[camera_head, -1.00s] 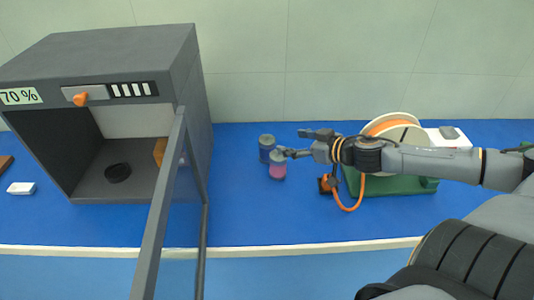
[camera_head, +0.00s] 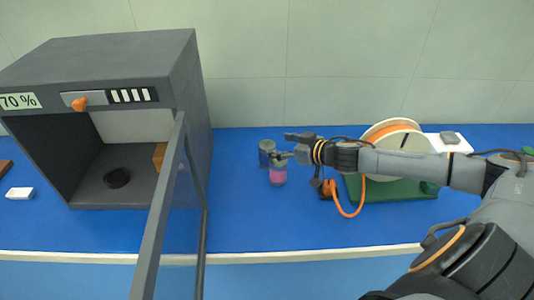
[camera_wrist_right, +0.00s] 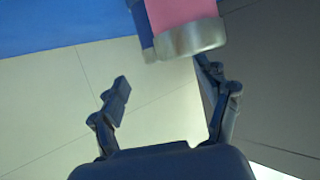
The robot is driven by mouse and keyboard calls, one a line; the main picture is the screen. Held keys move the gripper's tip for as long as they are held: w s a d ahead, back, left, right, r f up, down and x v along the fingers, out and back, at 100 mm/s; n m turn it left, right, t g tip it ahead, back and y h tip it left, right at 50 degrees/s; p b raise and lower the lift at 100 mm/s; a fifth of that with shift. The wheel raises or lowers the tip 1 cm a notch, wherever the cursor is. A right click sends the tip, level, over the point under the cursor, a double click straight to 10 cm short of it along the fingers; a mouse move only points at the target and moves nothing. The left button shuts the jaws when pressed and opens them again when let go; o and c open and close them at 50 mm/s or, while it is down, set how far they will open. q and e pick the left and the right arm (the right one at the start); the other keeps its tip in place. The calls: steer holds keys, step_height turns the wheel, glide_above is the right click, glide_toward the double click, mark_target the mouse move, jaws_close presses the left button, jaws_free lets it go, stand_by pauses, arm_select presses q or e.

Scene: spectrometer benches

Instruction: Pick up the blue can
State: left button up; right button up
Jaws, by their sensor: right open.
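The blue can (camera_head: 265,152) stands on the blue bench top, with a grey lid. A pink can (camera_head: 278,174) with a grey lid stands just in front of it, slightly to the right. My right gripper (camera_head: 283,146) is open, reaching in from the right. Its fingers are close to the cans and overlap them in the head view. In the right wrist view, the pink can (camera_wrist_right: 180,12) is beyond the open fingers (camera_wrist_right: 165,78), and a strip of the blue can (camera_wrist_right: 142,28) shows behind it. I cannot tell whether a finger touches a can. My left gripper is not in view.
A grey chamber (camera_head: 196,130) with an open door (camera_head: 160,215) stands to the left. A cable reel (camera_head: 392,128) on a green base (camera_head: 405,190) stands right of the cans, with an orange hose (camera_head: 345,210). The bench front between them is clear.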

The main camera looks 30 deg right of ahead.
mark_target(268, 145)
steer(key=shift+w+a, duration=0.1)
steer(key=shift+w, duration=0.15)
steer(key=x, duration=0.1)
steer(key=p+x, duration=0.2)
steer(key=x, duration=0.1)
steer(key=shift+a+f, duration=0.1)
steer(key=shift+a, duration=0.2)
steer(key=shift+w+a+f, duration=0.1)
steer(key=shift+w+f, duration=0.15)
steer(key=shift+f, duration=0.05)
steer(key=c, duration=1.4)
steer(key=shift+o, duration=0.2)
steer(key=shift+r, duration=0.1)
step_height(268, 145, up, 10)
steer(key=shift+f+p, duration=0.1)
steer(key=shift+p, duration=0.9)
